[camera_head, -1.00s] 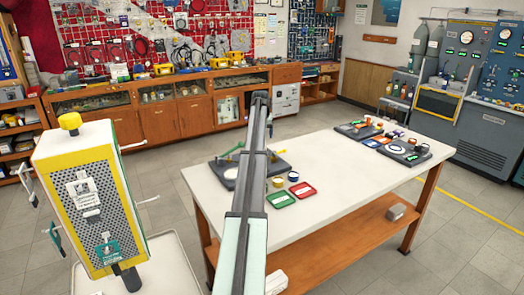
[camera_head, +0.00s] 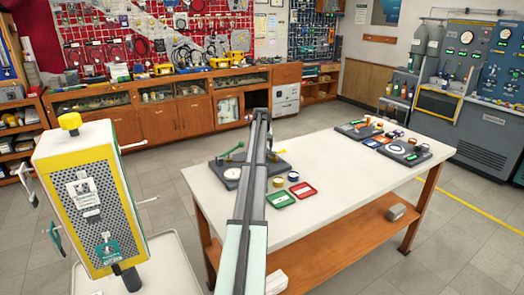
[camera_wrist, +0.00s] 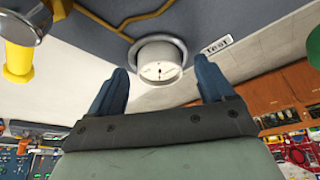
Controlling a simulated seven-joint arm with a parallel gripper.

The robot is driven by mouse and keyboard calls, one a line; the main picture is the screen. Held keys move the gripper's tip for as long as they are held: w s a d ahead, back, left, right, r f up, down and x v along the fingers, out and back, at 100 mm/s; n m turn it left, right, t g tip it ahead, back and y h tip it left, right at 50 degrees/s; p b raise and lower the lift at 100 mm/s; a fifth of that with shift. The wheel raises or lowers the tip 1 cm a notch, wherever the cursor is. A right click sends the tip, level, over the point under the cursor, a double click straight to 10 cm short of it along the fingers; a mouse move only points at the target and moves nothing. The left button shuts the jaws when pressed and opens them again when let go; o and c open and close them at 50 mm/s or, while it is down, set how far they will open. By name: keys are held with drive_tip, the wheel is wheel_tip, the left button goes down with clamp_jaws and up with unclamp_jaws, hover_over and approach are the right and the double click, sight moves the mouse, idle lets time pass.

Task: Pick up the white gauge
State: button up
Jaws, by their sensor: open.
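The white gauge (camera_wrist: 160,62) has a round white dial and sits in a grey ring on a dark board (camera_wrist: 95,45). In the head view, the gauge (camera_head: 232,174) shows at the left of the board, just left of my arm. My gripper (camera_wrist: 160,70) is open in the wrist view. Its two blue fingers are on either side of the gauge in the picture, with gaps; the dial faces the camera. Nothing is held. In the head view my arm hides part of the board, and the gripper's fingers cannot be made out.
A yellow pipe fitting (camera_wrist: 18,60) and a green part (camera_wrist: 314,47) stand near the gauge. Green (camera_head: 280,200) and red (camera_head: 303,190) trays lie on the white table (camera_head: 340,170), with small cylinders behind them. More dark boards stand at the table's far right.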

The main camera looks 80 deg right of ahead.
drive_tip(key=c, duration=1.2)
drive_tip(key=shift+r, duration=0.15)
wheel_tip(320, 180, up, 28)
drive_tip(key=shift+f, duration=0.1)
idle(1.0)
